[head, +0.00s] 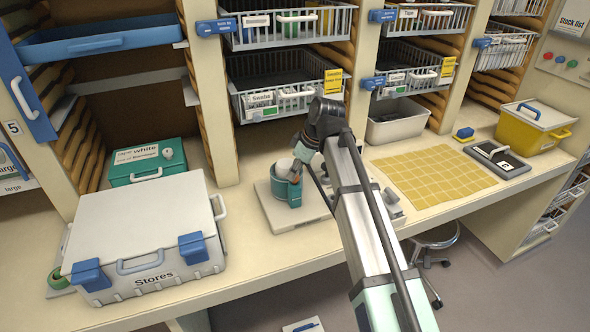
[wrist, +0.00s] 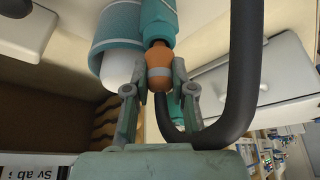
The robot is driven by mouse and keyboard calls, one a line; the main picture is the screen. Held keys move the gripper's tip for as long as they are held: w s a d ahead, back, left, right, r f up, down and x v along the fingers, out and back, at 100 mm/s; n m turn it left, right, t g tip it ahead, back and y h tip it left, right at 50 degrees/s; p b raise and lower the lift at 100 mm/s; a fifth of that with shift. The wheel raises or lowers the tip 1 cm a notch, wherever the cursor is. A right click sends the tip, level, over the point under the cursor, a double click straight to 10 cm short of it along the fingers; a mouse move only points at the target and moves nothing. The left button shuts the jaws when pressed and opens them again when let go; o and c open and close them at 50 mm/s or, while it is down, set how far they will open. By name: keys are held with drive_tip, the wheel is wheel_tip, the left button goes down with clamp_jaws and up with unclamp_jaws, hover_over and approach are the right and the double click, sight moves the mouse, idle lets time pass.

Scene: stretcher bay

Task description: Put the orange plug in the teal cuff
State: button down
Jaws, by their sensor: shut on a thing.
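My gripper is shut on the orange plug (wrist: 158,54), with one finger on each side of it in the wrist view (wrist: 159,77). The plug's far end meets the narrower teal cuff (wrist: 157,18); how deep it sits inside is hidden. A wider teal ring (wrist: 98,52) with a white cylinder (wrist: 117,62) in it is beside the cuff. In the head view my gripper (head: 301,166) is at this teal fixture (head: 283,190), which stands on a pale base plate on the counter. The plug is hidden there by my arm.
A black hose (wrist: 247,80) curves close to the right of my gripper. The grey Stores case (head: 145,225) and green box (head: 148,160) are to the left. A yellow gridded mat (head: 435,175) lies to the right. Wire baskets (head: 288,90) hang above.

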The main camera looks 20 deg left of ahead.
drive_tip(key=shift+f, duration=0.55)
drive_tip(key=c, duration=0.9)
unclamp_jaws()
